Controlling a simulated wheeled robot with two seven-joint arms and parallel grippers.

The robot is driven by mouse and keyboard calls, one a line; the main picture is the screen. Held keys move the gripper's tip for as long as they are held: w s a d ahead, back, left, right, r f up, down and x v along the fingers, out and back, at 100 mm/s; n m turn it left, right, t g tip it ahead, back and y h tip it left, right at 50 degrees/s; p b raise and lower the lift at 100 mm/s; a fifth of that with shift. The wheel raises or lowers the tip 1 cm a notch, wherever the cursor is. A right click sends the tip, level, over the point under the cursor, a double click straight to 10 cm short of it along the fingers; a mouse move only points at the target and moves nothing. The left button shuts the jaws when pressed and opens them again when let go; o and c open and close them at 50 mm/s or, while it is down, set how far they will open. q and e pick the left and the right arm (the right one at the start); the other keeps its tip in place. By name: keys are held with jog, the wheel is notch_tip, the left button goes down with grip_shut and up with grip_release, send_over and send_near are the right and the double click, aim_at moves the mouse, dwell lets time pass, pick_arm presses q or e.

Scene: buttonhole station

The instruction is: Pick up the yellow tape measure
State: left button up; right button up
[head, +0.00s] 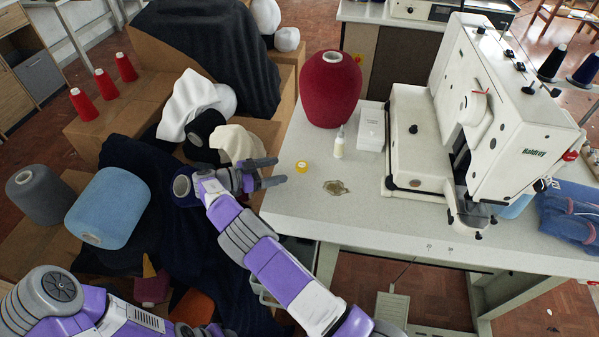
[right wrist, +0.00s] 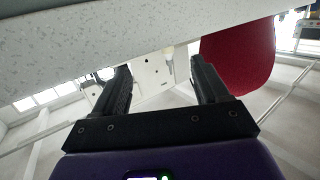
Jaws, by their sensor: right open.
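The yellow tape measure (head: 301,167) appears as a small yellow round thing on the white speckled table (head: 290,208), near its left end, in the head view. My right gripper (head: 279,171) is open and empty just left of it, around the table's left edge, with its fingers pointing right towards it and a small gap between. In the right wrist view the two dark fingers (right wrist: 163,78) stand apart with nothing between them, and I cannot make out the tape measure there. Of my left arm only links show at the bottom left; its gripper is not visible.
A large red yarn cone (head: 331,90), a small white bottle (head: 339,143) and a white box (head: 371,129) stand behind the tape measure. A brownish stain-like patch (head: 336,188) lies right of it. The sewing machine (head: 500,110) fills the right. Boxes with dark cloth lie left.

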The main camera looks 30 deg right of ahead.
aim_at(297, 166)
jog(key=shift+d, duration=0.3)
jog(key=d, duration=0.2)
jog(key=d+f+b, duration=0.1)
jog(key=d, duration=0.3)
jog(key=shift+s+d+f, duration=0.15)
jog(key=shift+d+f, duration=0.1)
jog(key=shift+d, duration=0.1)
jog(key=shift+c, duration=0.3)
jog(key=c, duration=1.1)
jog(key=shift+r, duration=0.1)
